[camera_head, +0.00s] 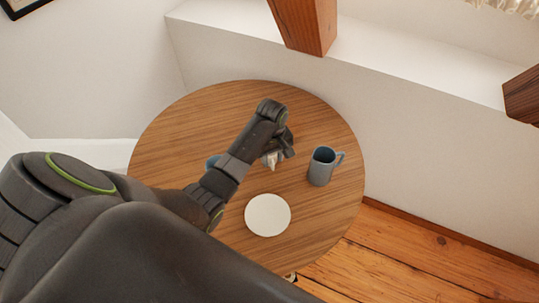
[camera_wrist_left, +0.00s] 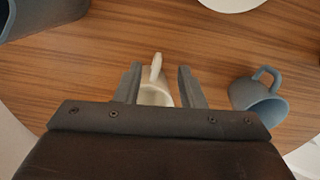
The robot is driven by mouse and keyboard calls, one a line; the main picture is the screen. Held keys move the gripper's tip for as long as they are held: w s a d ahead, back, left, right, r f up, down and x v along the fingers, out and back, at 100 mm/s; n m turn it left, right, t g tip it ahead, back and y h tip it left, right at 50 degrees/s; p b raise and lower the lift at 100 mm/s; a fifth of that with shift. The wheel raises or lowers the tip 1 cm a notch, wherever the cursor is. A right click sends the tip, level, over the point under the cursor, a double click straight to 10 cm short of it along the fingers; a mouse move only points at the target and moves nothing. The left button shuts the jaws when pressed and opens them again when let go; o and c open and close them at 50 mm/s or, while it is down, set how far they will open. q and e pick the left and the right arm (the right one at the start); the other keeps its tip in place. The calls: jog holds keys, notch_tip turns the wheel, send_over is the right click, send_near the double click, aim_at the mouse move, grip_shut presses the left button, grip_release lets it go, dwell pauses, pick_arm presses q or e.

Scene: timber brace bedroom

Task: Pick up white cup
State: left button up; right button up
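The white cup (camera_wrist_left: 155,95) shows in the left wrist view, its handle pointing up the picture. Its lower part is hidden behind my gripper's body. In the head view only a small pale part of the white cup (camera_head: 271,161) shows under my left gripper (camera_head: 278,152). The left gripper is open. My right gripper is in neither view.
A blue-grey mug (camera_head: 321,168) stands right of the gripper on the round wooden table (camera_head: 170,130). A blue cup (camera_wrist_left: 258,97) is beside the white cup, mostly hidden by my arm in the head view. A white plate (camera_head: 268,215) lies nearer the front. A wall with timber posts borders the table.

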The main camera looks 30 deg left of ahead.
aim_at(273, 164)
pick_arm(q)
jog(key=shift+w+f, duration=0.2)
jog(key=shift+f, duration=3.1)
grip_shut()
